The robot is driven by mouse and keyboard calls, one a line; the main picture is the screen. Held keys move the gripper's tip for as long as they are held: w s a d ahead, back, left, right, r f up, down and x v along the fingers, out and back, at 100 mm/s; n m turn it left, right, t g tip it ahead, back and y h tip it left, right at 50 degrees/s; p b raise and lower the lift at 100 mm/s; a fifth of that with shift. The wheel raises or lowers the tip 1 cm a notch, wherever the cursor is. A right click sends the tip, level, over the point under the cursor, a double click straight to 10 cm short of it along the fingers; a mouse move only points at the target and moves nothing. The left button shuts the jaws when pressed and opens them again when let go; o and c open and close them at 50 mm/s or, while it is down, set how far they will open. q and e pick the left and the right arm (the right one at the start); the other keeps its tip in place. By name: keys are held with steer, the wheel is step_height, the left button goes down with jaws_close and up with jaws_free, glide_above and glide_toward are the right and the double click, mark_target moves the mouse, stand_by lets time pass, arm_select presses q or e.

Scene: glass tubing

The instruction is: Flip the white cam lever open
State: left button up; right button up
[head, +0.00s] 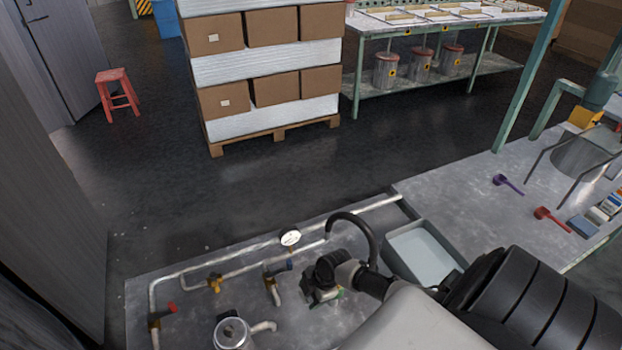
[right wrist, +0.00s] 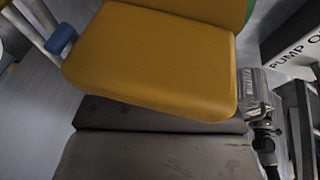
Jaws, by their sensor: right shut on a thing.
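My right gripper (head: 322,294) is low over the pipework bench, close beside a fitting with a small green part (head: 340,292). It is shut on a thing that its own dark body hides. I cannot make out the white cam lever in either view. In the right wrist view a large yellow block (right wrist: 155,60) is close to the camera, above grey slab-like surfaces (right wrist: 160,155). A silver fitting (right wrist: 262,103) with dark parts below it is just right of the block. My left gripper is not in view.
A grey tray (head: 422,252) is to the right.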

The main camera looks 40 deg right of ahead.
stand_by(0.3)
steer(key=o, duration=0.9)
steer(key=v, duration=1.1)
steer(key=shift+f, duration=0.1)
